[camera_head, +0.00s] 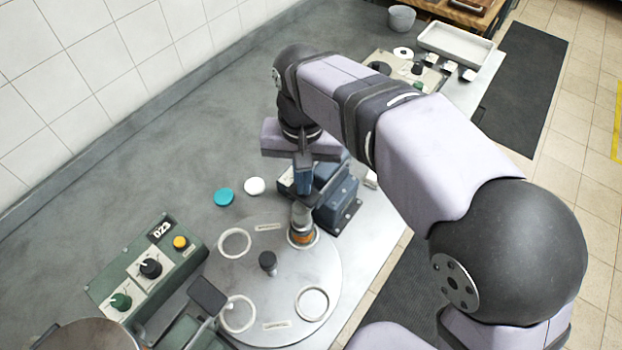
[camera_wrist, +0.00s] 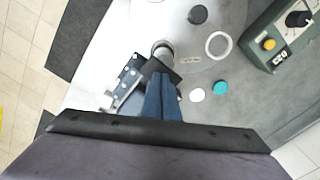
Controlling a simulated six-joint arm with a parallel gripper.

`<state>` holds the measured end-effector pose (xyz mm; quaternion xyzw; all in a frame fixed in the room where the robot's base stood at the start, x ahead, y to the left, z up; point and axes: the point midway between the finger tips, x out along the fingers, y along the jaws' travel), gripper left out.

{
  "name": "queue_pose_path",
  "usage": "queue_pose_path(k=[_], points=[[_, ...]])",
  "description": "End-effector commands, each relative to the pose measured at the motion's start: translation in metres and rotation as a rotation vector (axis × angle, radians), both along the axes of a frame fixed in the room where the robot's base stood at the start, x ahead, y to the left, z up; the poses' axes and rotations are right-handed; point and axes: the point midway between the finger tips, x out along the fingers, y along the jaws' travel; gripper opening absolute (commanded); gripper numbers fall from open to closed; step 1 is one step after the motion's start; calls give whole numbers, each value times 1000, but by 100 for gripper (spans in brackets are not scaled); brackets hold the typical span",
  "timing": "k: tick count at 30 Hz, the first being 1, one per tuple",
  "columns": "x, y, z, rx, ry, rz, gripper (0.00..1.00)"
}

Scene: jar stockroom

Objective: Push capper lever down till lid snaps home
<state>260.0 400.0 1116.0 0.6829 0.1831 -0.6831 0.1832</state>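The capper (camera_head: 338,205) is a blue-grey bolted block beside the turntable, partly behind my gripper in the head view. It also shows in the wrist view (camera_wrist: 128,80). A jar with orange contents (camera_head: 302,238) stands upright in a turntable ring next to it; its top shows in the wrist view (camera_wrist: 163,51). My gripper (camera_head: 303,188) points down over the capper, and its blue fingers (camera_wrist: 160,82) lie together, shut. The fingertips are at a dark plate (camera_wrist: 158,70) of the capper by the jar. I cannot tell whether they touch it. The lever and lid seating are not clear.
The turntable (camera_head: 285,270) has several empty rings and a black knob (camera_head: 268,261). A teal lid (camera_head: 223,197) and a white lid (camera_head: 254,186) lie on the grey bench. A green control box (camera_head: 130,270) stands at left. A tray (camera_head: 455,42) is at the far end.

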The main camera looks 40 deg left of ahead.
Motion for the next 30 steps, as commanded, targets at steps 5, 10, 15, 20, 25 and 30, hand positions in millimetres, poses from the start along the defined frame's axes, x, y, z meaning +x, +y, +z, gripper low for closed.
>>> queue_pose_path(k=[5,10,15,20,25,30], points=[[0,0,-7,0,-1,0,0],[0,0,-8,0,-1,0,0],[0,0,-9,-1,-1,0,0],[0,0,-7,-1,-1,0,0],[0,0,2,-1,-1,0,0],[0,0,14,-1,-1,0,0]])
